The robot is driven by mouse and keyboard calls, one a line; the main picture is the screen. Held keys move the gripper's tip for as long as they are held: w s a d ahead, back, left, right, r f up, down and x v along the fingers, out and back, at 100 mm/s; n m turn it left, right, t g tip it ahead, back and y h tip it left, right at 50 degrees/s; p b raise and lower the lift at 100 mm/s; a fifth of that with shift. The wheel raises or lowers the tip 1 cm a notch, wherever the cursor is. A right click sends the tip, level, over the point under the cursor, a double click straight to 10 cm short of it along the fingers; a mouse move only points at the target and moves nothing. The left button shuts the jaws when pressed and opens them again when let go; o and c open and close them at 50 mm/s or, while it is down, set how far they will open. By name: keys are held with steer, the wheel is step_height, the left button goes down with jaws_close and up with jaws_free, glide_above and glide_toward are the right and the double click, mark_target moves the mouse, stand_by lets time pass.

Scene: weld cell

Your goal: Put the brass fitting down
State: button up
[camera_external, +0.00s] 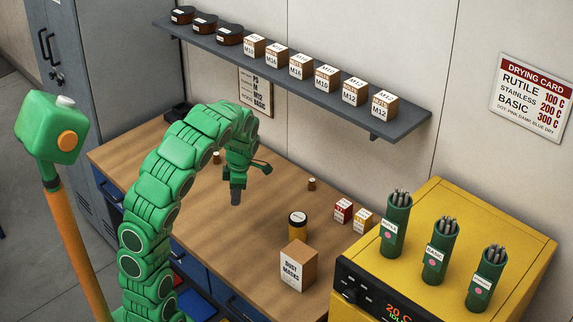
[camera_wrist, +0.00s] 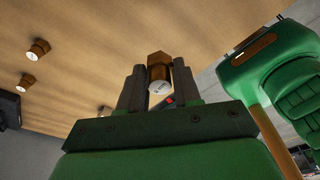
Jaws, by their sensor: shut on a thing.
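My gripper (camera_external: 236,197) points down over the wooden workbench (camera_external: 190,215), left of its middle in the external view. In the wrist view my gripper (camera_wrist: 158,85) has its two dark fingers on either side of a brass fitting (camera_wrist: 158,72), which has a hex head and a pale, marked end. The jaws are shut on this fitting. In the external view the held fitting cannot be made out, and its height above the bench is hard to tell.
Similar fittings stand on the bench, one right of my gripper (camera_external: 311,184) and one behind it (camera_external: 216,157). A dark-lidded yellow jar (camera_external: 297,226), a dust masks box (camera_external: 297,266) and small red and yellow boxes (camera_external: 343,211) stand to the right. A shelf (camera_external: 300,85) overhangs the back.

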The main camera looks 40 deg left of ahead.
steer(key=w+a+f+m, duration=0.1)
steer(key=w+a, duration=0.1)
steer(key=w, duration=0.5)
steer(key=w+a+f, duration=0.2)
steer(key=w, duration=0.4)
glide_above(267, 177)
steer(key=s+d, duration=0.1)
steer(key=d, duration=0.1)
steer(key=shift+m, duration=0.3)
steer(key=f, duration=0.4)
steer(key=shift+s+a+f, duration=0.1)
steer(key=shift+s+f, duration=0.1)
steer(key=shift+w+a+f, duration=0.15)
steer(key=shift+w+a, duration=0.65)
steer(key=shift+w, duration=0.15)
steer(key=shift+f, duration=2.45)
steer(key=shift+f, duration=0.1)
steer(key=o, duration=1.1)
steer(key=shift+w+d+r, duration=0.1)
steer(key=shift+w+r, duration=0.05)
steer(key=shift+r, duration=0.7)
steer(key=shift+w+d+r, duration=0.1)
steer(key=shift+r, duration=1.15)
